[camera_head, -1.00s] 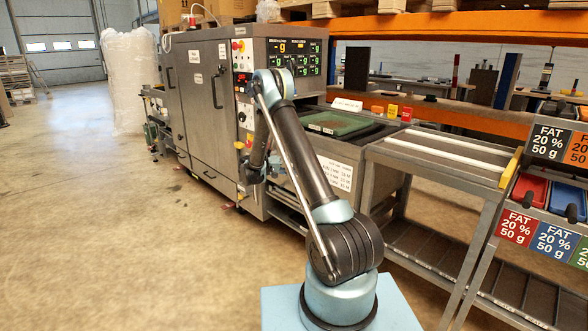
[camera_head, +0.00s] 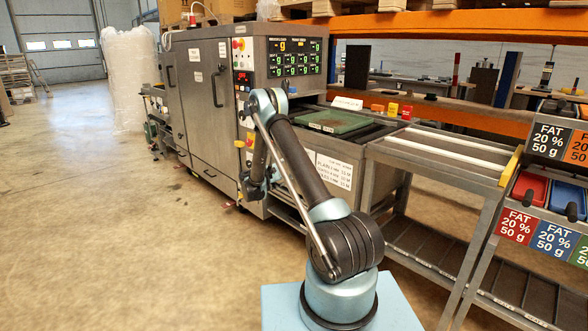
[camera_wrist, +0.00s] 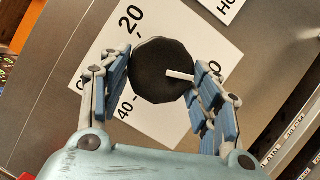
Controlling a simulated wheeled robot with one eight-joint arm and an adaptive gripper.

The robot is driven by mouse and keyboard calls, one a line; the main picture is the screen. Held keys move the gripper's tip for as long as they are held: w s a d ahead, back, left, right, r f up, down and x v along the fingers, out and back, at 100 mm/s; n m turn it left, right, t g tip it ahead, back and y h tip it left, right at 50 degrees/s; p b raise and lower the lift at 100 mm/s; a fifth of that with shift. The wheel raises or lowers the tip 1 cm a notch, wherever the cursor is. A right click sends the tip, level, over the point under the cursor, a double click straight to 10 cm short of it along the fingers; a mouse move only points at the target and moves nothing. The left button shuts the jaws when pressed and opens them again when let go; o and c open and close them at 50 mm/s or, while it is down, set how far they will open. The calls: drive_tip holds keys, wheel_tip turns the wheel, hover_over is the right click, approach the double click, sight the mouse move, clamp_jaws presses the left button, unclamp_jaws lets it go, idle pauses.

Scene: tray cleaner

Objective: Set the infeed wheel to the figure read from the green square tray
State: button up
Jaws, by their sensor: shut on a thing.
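In the wrist view my gripper (camera_wrist: 164,74) has its two blue-padded fingers closed on the sides of a round black wheel (camera_wrist: 155,82). The wheel bears a white pointer mark toward the right of the picture. Behind it is a white dial plate (camera_wrist: 165,132) tilted in view, with "20" at upper left and "40" at lower left; other figures are partly hidden by the fingers. In the head view the green square tray (camera_head: 337,122) lies flat on the machine's infeed, a small pale label on its near edge. Its lettering is too small to read.
The steel machine (camera_head: 205,85) has a lit display panel (camera_head: 295,58) above the infeed. A sign with printed lines (camera_head: 334,170) hangs below the tray. A roller table (camera_head: 440,150) and labelled bins (camera_head: 530,190) stand at right. The floor at left is clear.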

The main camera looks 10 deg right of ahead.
drive_tip(key=shift+f+n, duration=0.15)
drive_tip(key=shift+n, duration=0.55)
drive_tip(key=o, duration=1)
drive_tip(key=shift+f, duration=0.15)
drive_tip(key=v, duration=1.2)
drive_tip(key=shift+f, duration=0.1)
